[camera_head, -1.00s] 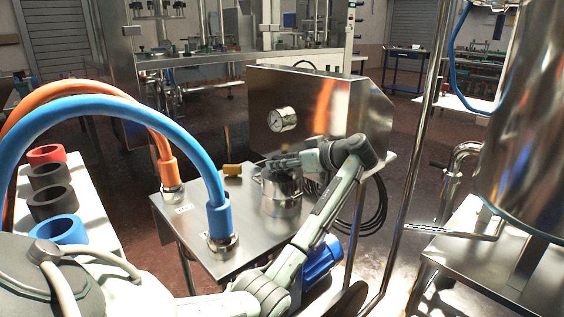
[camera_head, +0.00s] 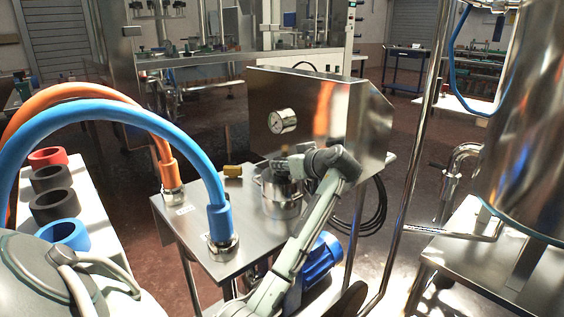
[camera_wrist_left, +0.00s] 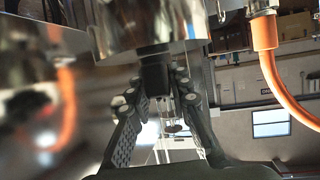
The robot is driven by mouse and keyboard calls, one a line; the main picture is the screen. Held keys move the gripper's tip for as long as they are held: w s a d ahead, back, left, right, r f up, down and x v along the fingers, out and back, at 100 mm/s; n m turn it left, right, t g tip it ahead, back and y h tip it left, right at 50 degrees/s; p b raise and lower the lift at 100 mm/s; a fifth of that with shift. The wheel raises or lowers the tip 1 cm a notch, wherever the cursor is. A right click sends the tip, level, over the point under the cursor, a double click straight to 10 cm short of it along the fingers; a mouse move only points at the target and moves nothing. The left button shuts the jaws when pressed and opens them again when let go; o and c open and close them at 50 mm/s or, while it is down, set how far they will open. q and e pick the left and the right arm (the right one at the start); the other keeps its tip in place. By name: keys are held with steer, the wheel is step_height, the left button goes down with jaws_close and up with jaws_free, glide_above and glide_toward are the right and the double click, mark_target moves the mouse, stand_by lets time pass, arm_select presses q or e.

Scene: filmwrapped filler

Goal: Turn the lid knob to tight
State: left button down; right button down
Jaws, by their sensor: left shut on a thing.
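The steel pot (camera_head: 281,200) stands on the steel table, and its lid is largely covered by my left gripper (camera_head: 283,165). In the left wrist view, the gripper (camera_wrist_left: 158,88) has its two ridged fingers closed on the black lid knob (camera_wrist_left: 155,72). The shiny pot (camera_wrist_left: 150,22) fills the top of that view. The head view shows the knob only as a dark, partly hidden shape, and I cannot read any mark for tight on it. My right gripper is not in view.
A blue motor (camera_head: 318,262) sits under my left arm. A steel post (camera_head: 410,190) stands at right.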

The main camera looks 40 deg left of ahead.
arm_select(q)
steer(key=shift+s+m+t+h, duration=0.1)
steer(key=shift+m+t+h, duration=0.2)
steer(key=shift+m+t, duration=0.2)
steer(key=m+t+h+p, duration=0.1)
steer(key=m+t+p, duration=0.1)
steer(key=m+t, duration=0.1)
steer(key=shift+r+h, duration=0.1)
steer(key=shift+h, duration=0.2)
steer(key=shift+m+t+h, duration=0.5)
steer(key=shift+m+t, duration=0.3)
steer(key=shift+m+t+h, duration=0.6)
steer(key=shift+m, duration=0.1)
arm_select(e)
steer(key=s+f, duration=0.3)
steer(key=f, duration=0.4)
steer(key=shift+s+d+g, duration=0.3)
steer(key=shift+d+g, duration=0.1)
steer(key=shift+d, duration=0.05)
arm_select(q)
steer(key=c, duration=1.4)
jaws_free()
